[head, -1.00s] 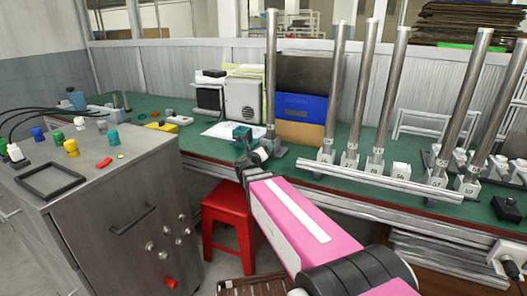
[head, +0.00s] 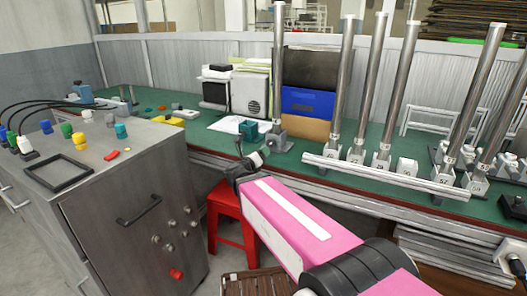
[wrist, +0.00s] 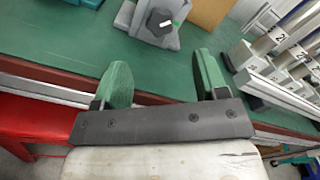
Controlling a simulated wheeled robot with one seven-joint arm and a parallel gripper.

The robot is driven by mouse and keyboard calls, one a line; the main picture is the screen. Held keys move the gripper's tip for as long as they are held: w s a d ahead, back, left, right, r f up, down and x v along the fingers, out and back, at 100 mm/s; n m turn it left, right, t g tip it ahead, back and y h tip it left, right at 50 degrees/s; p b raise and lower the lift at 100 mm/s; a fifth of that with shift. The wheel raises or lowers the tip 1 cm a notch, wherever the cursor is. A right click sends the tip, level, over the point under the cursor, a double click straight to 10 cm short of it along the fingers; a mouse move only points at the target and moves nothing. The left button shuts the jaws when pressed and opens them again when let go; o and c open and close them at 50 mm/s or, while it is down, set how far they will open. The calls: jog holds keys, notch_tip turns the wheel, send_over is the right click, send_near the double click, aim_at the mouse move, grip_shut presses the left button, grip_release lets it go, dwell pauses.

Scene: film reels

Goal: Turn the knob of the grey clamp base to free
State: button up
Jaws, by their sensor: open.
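The grey clamp base (head: 276,142) stands on the green bench top at the foot of a tall metal pole. In the wrist view, the clamp base (wrist: 148,37) is at the top edge, partly cut off. Its dark knob (wrist: 157,18) carries a white pointer bar, with a small green mark to its right. My gripper (wrist: 163,70) is open and empty, its two green fingers spread below the knob in that view and apart from it. In the head view, my gripper (head: 246,155) is at the bench's front edge, left of the clamp base.
Numbered white blocks (head: 356,155) with poles and a long metal bar (head: 385,176) stand to the right. A red stool (head: 228,215) is below the bench edge. A steel cabinet (head: 125,215) stands left.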

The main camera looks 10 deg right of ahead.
aim_at(270, 144)
jog(key=shift+s+a, duration=0.25)
jog(key=shift+s, duration=0.15)
jog(key=w+d+m, duration=0.2)
jog(key=m, duration=0.1)
jog(key=w+d+m, duration=0.2)
jog(key=w+m, duration=0.1)
jog(key=w+d+m, duration=0.2)
jog(key=w+m, duration=0.1)
jog(key=shift+w, duration=0.2)
dwell(0.7)
jog(key=c, duration=0.9)
